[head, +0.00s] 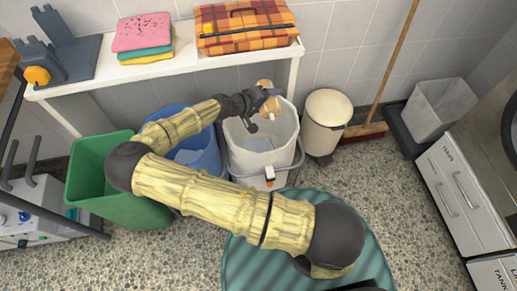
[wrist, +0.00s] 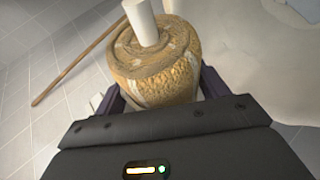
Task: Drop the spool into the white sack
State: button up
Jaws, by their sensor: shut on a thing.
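The spool (head: 266,84) is tan and wound, with a pale core. It shows large in the wrist view (wrist: 152,62), with the white core end sticking up. My gripper (head: 262,97) is shut on it, with dark fingers on both sides in the wrist view (wrist: 158,98). A white open-topped container (head: 262,159), seemingly the white sack, stands on the floor under the gripper. The spool appears above its far part; the exact height is unclear. A pale surface, possibly the sack, fills the wrist view's right side (wrist: 255,70).
A blue bin (head: 207,160) and a green bin (head: 100,190) stand left of the sack. A white shelf (head: 160,68) holding folded cloths and a plaid case (head: 245,25) is behind.

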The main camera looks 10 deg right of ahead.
jog(key=shift+f+b, duration=2.55)
jog(key=shift+f, duration=0.5)
jog(key=shift+a, duration=0.1)
jog(key=o, duration=1.1)
jog(key=shift+r, duration=0.1)
jog(key=p+v, duration=0.2)
jog(key=v, duration=1.5)
jog(key=shift+s, duration=0.15)
